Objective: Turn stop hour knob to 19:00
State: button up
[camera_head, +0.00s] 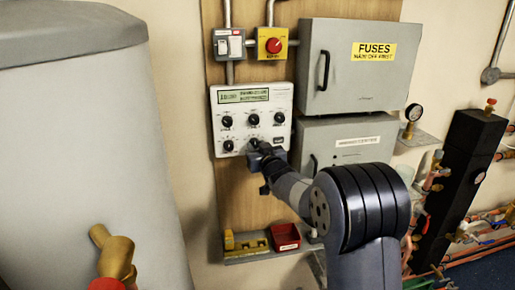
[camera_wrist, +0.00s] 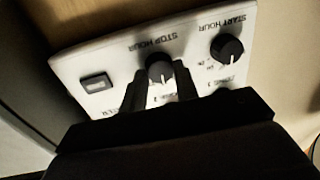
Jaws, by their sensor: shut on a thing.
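The control panel (camera_head: 252,105) is a white box on a wooden board, with a greenish display (camera_head: 244,96) whose text I cannot read. In the wrist view the panel appears upside down. The dark stop hour knob (camera_wrist: 160,69) sits under its STOP HOUR label, with a pale pointer mark on it. My gripper (camera_wrist: 160,84) is shut on this knob, one dark finger on each side. In the head view my gripper (camera_head: 257,149) is at the panel's lower middle and partly hides the knob. The hour it points to is not legible.
The start hour knob (camera_wrist: 227,48) is close beside the gripper. A rectangular button (camera_wrist: 97,83) lies on the other side. A grey fuse box (camera_head: 345,65) and a lower grey cabinet (camera_head: 350,140) stand right of the panel.

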jog(key=shift+f, duration=0.1)
jog(key=n+b, duration=0.2)
jog(key=b, duration=0.1)
jog(key=shift+n, duration=0.4)
jog(key=n+b, duration=0.1)
jog(key=n, duration=0.1)
jog(key=shift+a+n, duration=0.1)
jog(key=shift+n, duration=0.2)
jog(key=n+b, duration=0.1)
jog(key=n, duration=0.1)
jog(key=n+g+h+b, duration=0.1)
jog(key=n+b, duration=0.1)
jog(key=n, duration=0.1)
jog(key=shift+a+n+h, duration=0.1)
jog(key=shift+n+h, duration=0.2)
jog(key=o, duration=1)
jog(key=shift+r, duration=0.2)
jog(key=shift+s, duration=0.1)
